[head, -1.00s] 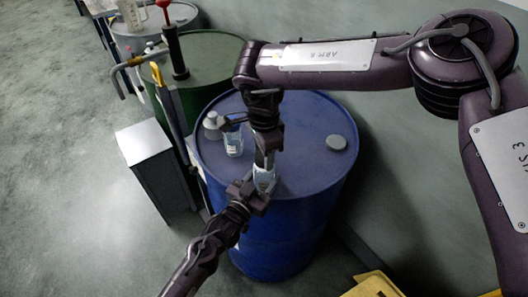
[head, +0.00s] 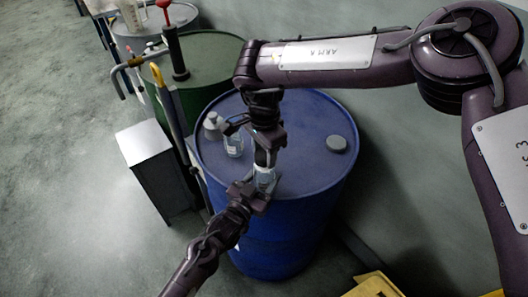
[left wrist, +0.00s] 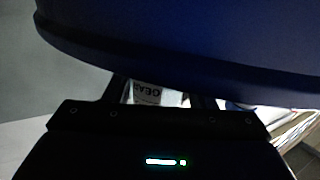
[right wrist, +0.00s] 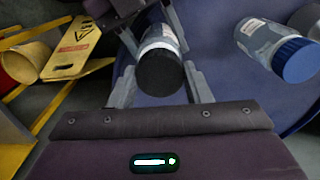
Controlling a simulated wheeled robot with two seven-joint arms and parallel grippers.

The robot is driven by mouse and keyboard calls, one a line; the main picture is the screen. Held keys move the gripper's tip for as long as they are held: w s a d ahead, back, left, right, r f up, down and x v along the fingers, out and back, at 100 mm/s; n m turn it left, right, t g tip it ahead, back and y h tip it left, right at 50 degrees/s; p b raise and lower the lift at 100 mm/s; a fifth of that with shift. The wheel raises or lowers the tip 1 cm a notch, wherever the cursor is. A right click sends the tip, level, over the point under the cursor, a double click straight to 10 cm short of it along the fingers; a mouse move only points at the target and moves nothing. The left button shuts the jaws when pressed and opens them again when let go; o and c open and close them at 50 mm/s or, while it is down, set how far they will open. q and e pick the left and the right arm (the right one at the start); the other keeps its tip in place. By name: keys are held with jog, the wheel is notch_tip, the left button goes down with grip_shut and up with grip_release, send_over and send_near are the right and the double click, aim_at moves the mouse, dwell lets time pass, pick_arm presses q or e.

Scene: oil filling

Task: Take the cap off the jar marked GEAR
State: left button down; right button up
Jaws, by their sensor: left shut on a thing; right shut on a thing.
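The GEAR jar (head: 265,176) is held at the near edge of the blue drum. Part of its label shows between my left fingers in the left wrist view (left wrist: 155,93). My left gripper (head: 250,193) is shut on the jar body from the near side. My right gripper (head: 265,158) comes down from above. In the right wrist view the jar's black cap (right wrist: 160,70) sits between my right fingers, with the pale jar body (right wrist: 160,36) beyond it. The cap and body look in line; I cannot tell whether a gap lies between them.
On the blue drum (head: 310,165) stand a clear jar (head: 233,146), blue-capped in the right wrist view (right wrist: 298,60), and a grey container (head: 212,125). A grey round bung (head: 336,143) is at right. A green drum (head: 205,62) with a pump and a grey cabinet (head: 145,145) are left.

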aim_at(264, 155)
jog(key=shift+r, duration=0.85)
jog(key=shift+r, duration=0.1)
jog(key=shift+r, duration=1.95)
pick_arm(q)
jog(key=c, duration=0.5)
grip_release()
